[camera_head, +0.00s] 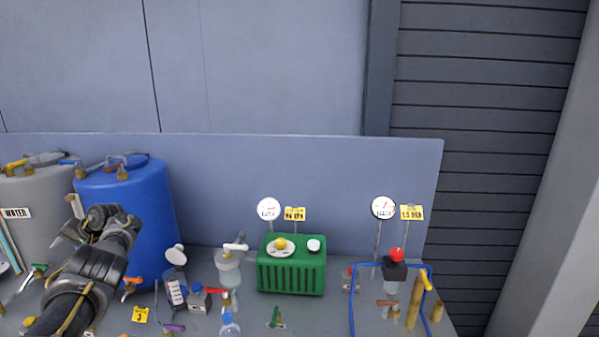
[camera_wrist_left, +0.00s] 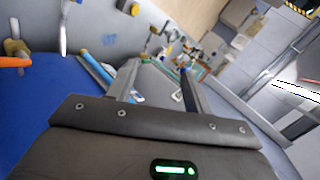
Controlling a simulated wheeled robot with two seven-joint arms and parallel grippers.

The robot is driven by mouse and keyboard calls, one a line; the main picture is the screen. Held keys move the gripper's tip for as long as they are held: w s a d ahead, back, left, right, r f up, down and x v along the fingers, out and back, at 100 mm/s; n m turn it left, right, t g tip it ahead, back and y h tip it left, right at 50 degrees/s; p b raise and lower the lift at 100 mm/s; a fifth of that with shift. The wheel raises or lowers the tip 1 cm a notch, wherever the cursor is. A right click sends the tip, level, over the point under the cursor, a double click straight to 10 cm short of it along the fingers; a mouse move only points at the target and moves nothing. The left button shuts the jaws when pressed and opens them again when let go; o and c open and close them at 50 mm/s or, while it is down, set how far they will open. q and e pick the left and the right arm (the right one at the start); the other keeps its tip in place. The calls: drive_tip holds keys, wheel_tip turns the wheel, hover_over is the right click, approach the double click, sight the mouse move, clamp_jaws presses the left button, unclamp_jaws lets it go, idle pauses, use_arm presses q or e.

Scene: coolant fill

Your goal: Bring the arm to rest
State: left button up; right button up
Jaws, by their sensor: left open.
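My left arm comes in from the left in the head view. Its gripper (camera_head: 70,218) is raised in front of the blue drum and the grey drum. In the left wrist view the gripper's two fingers (camera_wrist_left: 158,82) stand apart with nothing held between them. My right gripper is in neither view.
A blue drum (camera_head: 150,210) and a grey drum (camera_head: 35,185) marked WATER stand at the left. A green ribbed tank (camera_head: 291,278) stands mid-bench with gauges behind it. A blue tube frame (camera_head: 352,300) stands at the right. Small bottles and valves crowd the bench front.

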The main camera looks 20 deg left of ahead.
use_arm(q)
drive_tip(key=s+a+r+n+g, duration=0.1)
drive_tip(key=s+a+r, duration=0.2)
drive_tip(key=s+a, duration=0.35)
wheel_tip(320, 180, down, 18)
drive_tip(key=s+f+m+t+y, duration=0.1)
drive_tip(key=s+m+t+y, duration=0.2)
drive_tip(key=m+t+y, duration=0.5)
drive_tip(key=s+d+f+m+h, duration=0.4)
drive_tip(key=s+f, duration=0.4)
drive_tip(key=f, duration=0.2)
drive_tip(key=s+d+f+m+h, duration=0.3)
drive_tip(key=s+f+h, duration=0.2)
drive_tip(key=s+f, duration=0.3)
drive_tip(key=s+d+f+n+h, duration=0.1)
drive_tip(key=s+d+f+h, duration=0.15)
drive_tip(key=d+f, duration=1)
drive_tip(key=s+d+f+n+h, duration=0.15)
drive_tip(key=s+d+f, duration=0.25)
drive_tip(key=d+f, duration=0.85)
drive_tip(key=s+d+f+g+h, duration=0.1)
drive_tip(key=d+f+h, duration=0.15)
drive_tip(key=d, duration=1.65)
drive_tip(key=s+d+f+h, duration=0.1)
drive_tip(key=d+f+h, duration=0.15)
drive_tip(key=d, duration=1.55)
wheel_tip(320, 180, down, 14)
drive_tip(key=d+n+b, duration=0.1)
drive_tip(key=b, duration=1.3)
drive_tip(key=shift+f, duration=0.15)
